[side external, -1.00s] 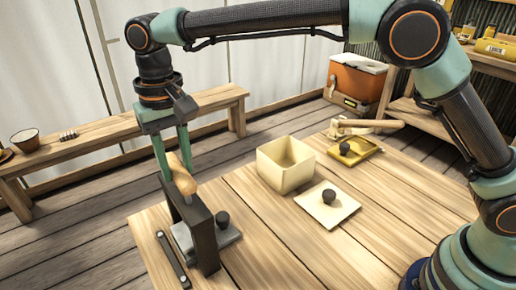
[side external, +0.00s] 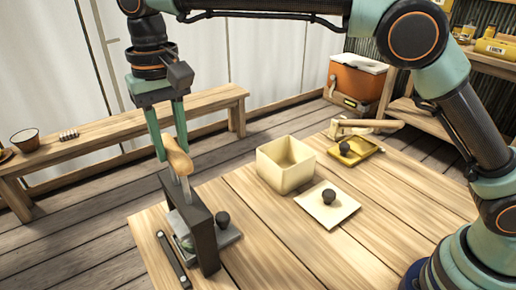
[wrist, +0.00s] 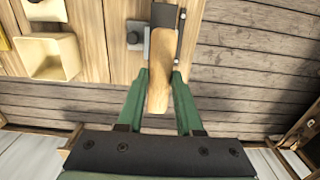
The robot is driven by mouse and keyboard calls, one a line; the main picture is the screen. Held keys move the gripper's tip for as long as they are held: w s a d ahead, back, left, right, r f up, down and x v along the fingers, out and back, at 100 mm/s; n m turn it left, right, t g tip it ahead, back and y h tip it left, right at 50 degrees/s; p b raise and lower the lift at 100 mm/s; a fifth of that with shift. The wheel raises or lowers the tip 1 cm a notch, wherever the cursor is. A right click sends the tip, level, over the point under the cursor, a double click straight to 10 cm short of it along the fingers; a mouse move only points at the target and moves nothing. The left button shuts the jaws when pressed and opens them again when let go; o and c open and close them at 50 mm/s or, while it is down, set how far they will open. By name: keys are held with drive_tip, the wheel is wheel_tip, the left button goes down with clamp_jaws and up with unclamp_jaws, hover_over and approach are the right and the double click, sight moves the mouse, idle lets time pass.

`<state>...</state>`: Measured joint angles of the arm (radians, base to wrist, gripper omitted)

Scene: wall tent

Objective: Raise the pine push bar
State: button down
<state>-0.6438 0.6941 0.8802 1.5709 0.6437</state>
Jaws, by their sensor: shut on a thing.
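The pine push bar (side external: 177,158) is a pale wooden handle. It stands slightly tilted above a dark upright frame (side external: 205,238) at the table's near left, with a grey metal strip showing between bar and frame. My gripper (side external: 172,150) is shut on the pine bar, one green finger on each side. The wrist view shows the bar (wrist: 160,75) between the fingertips, running up to the dark frame (wrist: 163,15). A grey plate (side external: 226,236) with a black knob (side external: 222,219) sits at the frame's foot. The strip's lower end is hidden by the frame.
A cream box (side external: 285,168), a cream lid (side external: 330,212) with a black knob and a yellow tray (side external: 362,153) stand right of the frame. A dark bar (side external: 172,262) lies to its left. The table's front right is clear.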

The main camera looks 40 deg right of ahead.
wheel_tip(320, 180, up, 3)
drive_tip(key=shift+f, duration=0.1)
drive_tip(key=c, duration=0.6)
unclamp_jaws()
drive_tip(key=shift+o, duration=0.2)
drive_tip(key=shift+f, duration=0.2)
